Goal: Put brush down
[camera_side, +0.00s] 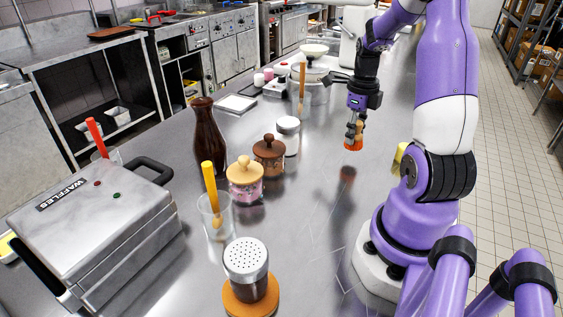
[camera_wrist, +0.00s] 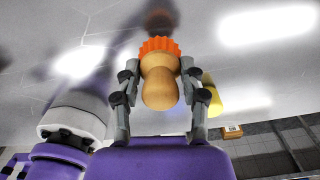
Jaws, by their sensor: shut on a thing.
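The brush has a light wooden handle and orange bristles. In the wrist view the brush (camera_wrist: 160,80) sits between the two fingers of my gripper (camera_wrist: 160,88), which is shut on its handle. In the side view the brush (camera_side: 354,143) hangs upright under my gripper (camera_side: 354,130), bristles down. It is held above the steel counter (camera_side: 310,215), and a dark reflection shows on the counter below it. The bristles look apart from the surface.
A brown jar (camera_side: 269,154), a pink jar (camera_side: 245,179), a white-lidded jar (camera_side: 288,136) and a tall pepper mill (camera_side: 207,138) stand left of my gripper. A shaker (camera_side: 247,262) and waffle iron (camera_side: 96,222) are nearer. A yellow thing (camera_side: 399,158) is beside my base. The counter below is clear.

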